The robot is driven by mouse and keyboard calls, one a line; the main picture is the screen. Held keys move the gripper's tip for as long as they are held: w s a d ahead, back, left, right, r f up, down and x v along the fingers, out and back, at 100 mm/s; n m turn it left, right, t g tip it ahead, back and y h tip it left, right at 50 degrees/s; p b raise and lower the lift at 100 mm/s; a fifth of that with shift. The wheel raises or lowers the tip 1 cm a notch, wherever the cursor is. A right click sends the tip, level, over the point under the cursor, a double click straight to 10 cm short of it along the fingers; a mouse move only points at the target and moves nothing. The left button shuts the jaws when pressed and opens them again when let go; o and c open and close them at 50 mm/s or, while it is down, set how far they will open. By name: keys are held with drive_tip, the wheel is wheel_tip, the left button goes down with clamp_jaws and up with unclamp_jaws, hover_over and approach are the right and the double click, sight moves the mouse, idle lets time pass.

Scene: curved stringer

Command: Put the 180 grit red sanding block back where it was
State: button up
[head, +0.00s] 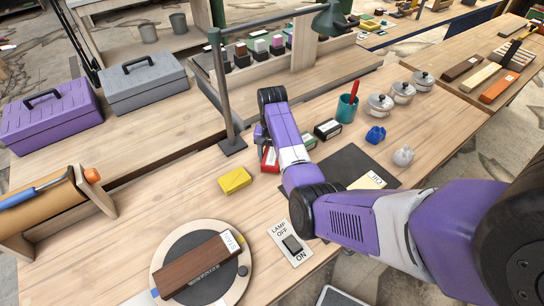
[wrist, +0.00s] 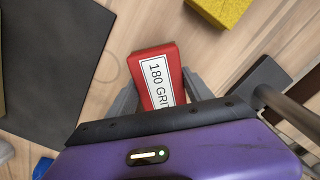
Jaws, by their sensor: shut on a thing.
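The red sanding block (wrist: 146,60) is between the two grey fingers of my gripper (wrist: 160,98) in the wrist view. Its white label reads "180 GRI", with the rest hidden by my gripper's body. My gripper is shut on it. In the head view the red block (head: 270,158) shows beside my purple wrist, right of the lamp post. My arm hides the fingers there. I cannot tell whether the block touches the wooden bench. A dark mat (head: 349,163) lies to its right; it fills the left of the wrist view (wrist: 48,65).
A yellow block (head: 235,180) lies close to the red one. The lamp post's base (head: 232,147) stands nearby. A black block (head: 327,129), a green block (head: 309,141) and a teal cup (head: 346,108) are beyond my arm. A round turntable (head: 240,255) holds a brown block.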

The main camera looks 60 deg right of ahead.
sight(272, 156)
drive_tip(key=o, duration=1.5)
drive_tip(key=shift+f, duration=0.1)
drive_tip(key=shift+c, duration=0.2)
wheel_tip(272, 156, up, 12)
drive_tip(key=shift+r+p, duration=0.2)
drive_tip(key=shift+p, duration=0.15)
